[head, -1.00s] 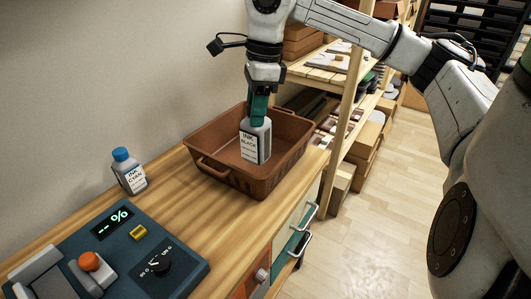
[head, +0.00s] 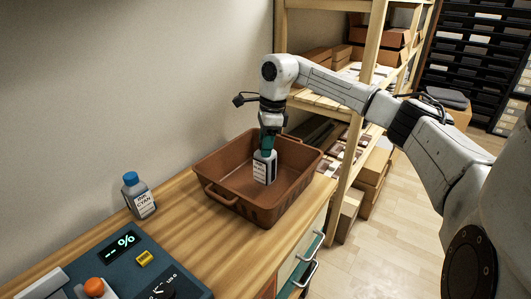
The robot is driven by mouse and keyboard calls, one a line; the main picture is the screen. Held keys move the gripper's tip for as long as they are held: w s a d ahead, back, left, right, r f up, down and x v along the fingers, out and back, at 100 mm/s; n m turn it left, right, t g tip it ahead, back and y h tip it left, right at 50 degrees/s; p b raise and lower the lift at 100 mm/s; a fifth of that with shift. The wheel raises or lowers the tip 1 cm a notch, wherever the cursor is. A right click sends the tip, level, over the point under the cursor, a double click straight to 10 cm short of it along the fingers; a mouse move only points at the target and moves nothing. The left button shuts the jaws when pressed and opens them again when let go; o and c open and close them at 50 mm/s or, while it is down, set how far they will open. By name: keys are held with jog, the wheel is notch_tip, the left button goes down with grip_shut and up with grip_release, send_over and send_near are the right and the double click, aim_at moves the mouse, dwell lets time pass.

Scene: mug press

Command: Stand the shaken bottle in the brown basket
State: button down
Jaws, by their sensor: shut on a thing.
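The brown basket (head: 222,190) stands on the wooden bench against the wall. My gripper (head: 267,148) is shut on the top of the black ink bottle (head: 265,168), a grey bottle with a white label. The bottle is upright and inside the basket's opening, near its middle. Whether its base touches the basket floor I cannot tell. The gripper hides the bottle's cap.
A cyan ink bottle (head: 139,196) with a blue cap stands on the bench left of the basket. A dark blue machine (head: 125,262) with a display and orange button is at the front left. Wooden shelves (head: 352,140) with boxes stand behind at right.

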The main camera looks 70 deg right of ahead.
jog(key=shift+w+d+f, duration=0.1)
jog(key=shift+d+f, duration=0.1)
jog(key=shift+f, duration=1.7)
jog(key=c, duration=0.7)
grip_release()
jog(key=r, duration=0.4)
jog(key=s+r, duration=0.1)
jog(key=r, duration=0.3)
jog(key=d+r, duration=0.1)
jog(key=r, duration=0.3)
jog(key=shift+s, duration=0.3)
jog(key=shift+r, duration=0.1)
